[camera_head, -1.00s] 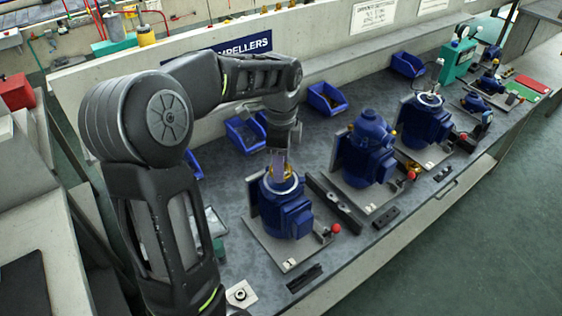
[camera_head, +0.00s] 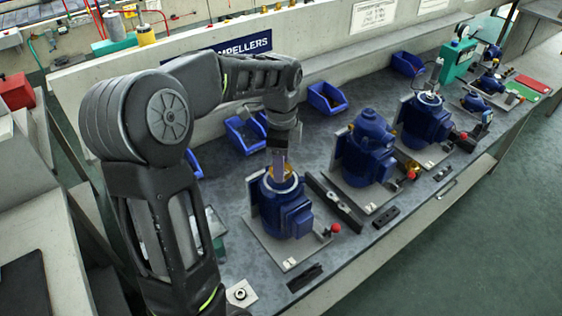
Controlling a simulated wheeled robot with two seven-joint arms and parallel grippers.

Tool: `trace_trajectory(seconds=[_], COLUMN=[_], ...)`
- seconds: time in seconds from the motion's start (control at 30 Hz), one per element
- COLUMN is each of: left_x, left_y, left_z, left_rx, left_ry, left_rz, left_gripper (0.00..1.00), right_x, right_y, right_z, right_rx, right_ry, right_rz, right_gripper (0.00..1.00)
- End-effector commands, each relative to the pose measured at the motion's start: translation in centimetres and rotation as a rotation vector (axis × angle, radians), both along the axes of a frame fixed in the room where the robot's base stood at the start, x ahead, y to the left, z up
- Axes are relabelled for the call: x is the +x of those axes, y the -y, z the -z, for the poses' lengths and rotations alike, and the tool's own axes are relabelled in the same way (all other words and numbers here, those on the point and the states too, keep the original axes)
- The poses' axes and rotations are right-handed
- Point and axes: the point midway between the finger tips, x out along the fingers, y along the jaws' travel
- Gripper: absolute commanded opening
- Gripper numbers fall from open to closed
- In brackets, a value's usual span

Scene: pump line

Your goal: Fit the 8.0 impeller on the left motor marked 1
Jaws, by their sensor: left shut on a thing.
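The left motor (camera_head: 290,215) is blue and stands upright on a grey base plate (camera_head: 268,247) at the near end of the bench. A small white tag (camera_head: 290,261) lies on the plate; its mark is too small to read. My left gripper (camera_head: 279,172) points down over the motor's round top opening. I cannot tell how deep the impeller sits. The number on it cannot be read. My right gripper is not in view.
A blue motor with a domed top (camera_head: 370,140) and another motor (camera_head: 428,118) stand farther right. Blue bins (camera_head: 327,98) line the back wall. A dark bar (camera_head: 334,203) lies beside the left motor, and a red knob (camera_head: 336,228) stands at its plate's right corner.

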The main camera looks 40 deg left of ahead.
Motion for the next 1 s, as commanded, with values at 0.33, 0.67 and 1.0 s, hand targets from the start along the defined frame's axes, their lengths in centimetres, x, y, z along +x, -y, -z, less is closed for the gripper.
trace_trajectory(seconds=[0.33,0.67,1.0], left_x=[0.0,0.0,-0.01], left_y=[-0.01,-0.01,0.0], left_z=[0.37,0.37,0.38], left_rx=[0.0,0.0,0.0], left_ry=[0.0,0.0,-0.001], left_rz=[0.0,0.0,0.0], left_gripper=[0.59,0.78,1.0], right_x=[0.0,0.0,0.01], right_y=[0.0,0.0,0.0], right_z=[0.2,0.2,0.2], right_rx=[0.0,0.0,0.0], right_ry=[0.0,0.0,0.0], right_rz=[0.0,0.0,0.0], right_gripper=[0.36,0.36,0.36])
